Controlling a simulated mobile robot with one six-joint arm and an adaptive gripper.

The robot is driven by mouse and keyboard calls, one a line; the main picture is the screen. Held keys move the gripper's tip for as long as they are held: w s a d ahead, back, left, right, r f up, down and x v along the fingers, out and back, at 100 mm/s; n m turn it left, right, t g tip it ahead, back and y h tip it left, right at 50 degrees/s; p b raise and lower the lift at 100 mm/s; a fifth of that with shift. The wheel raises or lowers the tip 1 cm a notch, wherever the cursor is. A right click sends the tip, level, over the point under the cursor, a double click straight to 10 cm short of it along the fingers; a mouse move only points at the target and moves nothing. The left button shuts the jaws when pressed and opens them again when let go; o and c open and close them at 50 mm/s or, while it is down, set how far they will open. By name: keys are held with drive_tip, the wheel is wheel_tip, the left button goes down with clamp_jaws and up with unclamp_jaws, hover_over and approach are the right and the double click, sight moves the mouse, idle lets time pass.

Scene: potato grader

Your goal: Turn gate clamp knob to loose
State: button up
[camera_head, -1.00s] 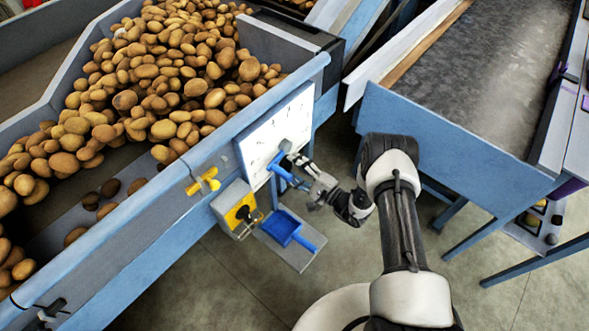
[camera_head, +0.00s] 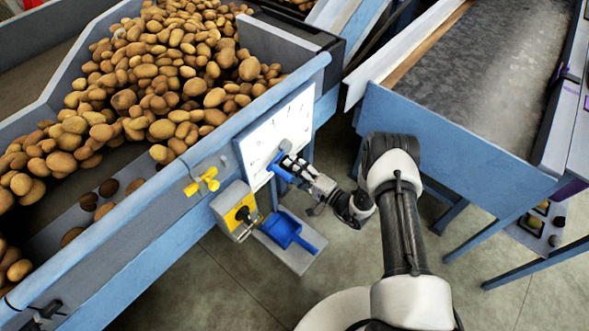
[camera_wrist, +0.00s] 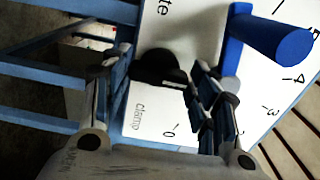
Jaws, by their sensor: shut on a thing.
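The black clamp knob (camera_wrist: 160,68) sits on a white scale panel (camera_wrist: 150,118) marked "clamp", with numbers along its edge. In the head view the knob (camera_head: 286,146) shows at the panel's right part, partly covered by my gripper. My gripper (camera_head: 290,163) is at the panel, its fingers reaching to the knob. In the wrist view the knob lies between the two fingers of my gripper (camera_wrist: 158,85), which are shut on it. The exact contact is partly hidden. A blue gate handle (camera_wrist: 270,35) stands out from the panel close beside the right finger.
A potato-filled hopper (camera_head: 150,205) stands behind; a conveyor (camera_head: 450,130) is at right.

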drive_tip(key=o, duration=1.1)
drive_tip(key=shift+c, duration=0.2)
drive_tip(key=v, duration=1.2)
